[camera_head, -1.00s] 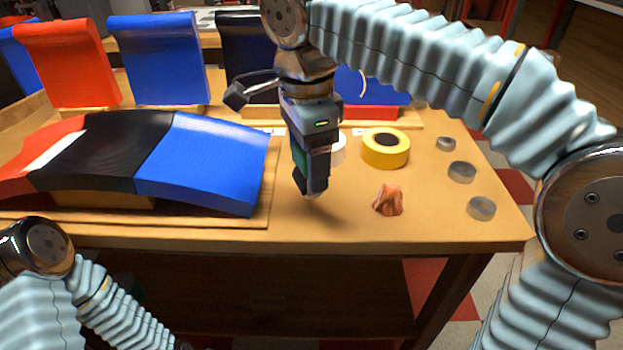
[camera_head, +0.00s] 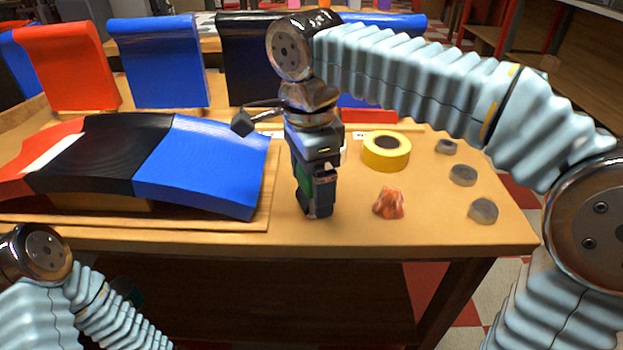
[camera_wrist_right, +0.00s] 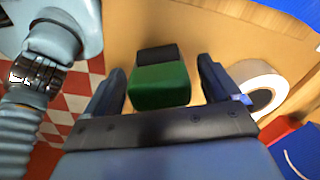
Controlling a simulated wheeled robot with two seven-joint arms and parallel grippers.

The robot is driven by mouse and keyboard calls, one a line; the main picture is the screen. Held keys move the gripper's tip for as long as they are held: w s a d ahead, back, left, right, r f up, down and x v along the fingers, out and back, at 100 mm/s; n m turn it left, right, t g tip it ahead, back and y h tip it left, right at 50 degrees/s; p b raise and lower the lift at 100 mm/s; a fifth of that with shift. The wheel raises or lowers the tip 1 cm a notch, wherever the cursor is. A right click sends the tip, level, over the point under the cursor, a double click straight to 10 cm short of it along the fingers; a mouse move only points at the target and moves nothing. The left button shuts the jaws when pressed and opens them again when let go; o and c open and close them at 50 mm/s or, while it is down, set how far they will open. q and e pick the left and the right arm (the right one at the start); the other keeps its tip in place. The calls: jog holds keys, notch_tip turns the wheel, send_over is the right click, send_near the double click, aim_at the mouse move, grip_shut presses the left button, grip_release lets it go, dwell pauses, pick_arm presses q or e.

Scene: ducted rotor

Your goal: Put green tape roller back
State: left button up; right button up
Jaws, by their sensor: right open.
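The green tape roller (camera_wrist_right: 160,85) shows in the right wrist view as a green block with a black part behind it. It lies between the two spread fingers of my right gripper (camera_wrist_right: 162,88), with gaps on both sides. In the head view my right gripper (camera_head: 315,200) points down low over the table, right of the blue panel. A patch of green shows there at its fingers, and the rest of the roller is hidden. My left gripper is out of view; only part of my left arm shows at lower left.
A yellow tape roll (camera_head: 386,151), a crumpled orange piece (camera_head: 389,204) and several grey discs (camera_head: 463,175) lie to the right on the table (camera_head: 440,225). A curved blue panel (camera_head: 205,165) is close on the left.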

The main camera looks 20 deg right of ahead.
notch_tip(320, 180, up, 12)
jog(key=p, duration=0.3)
jog(key=shift+a+r, duration=0.15)
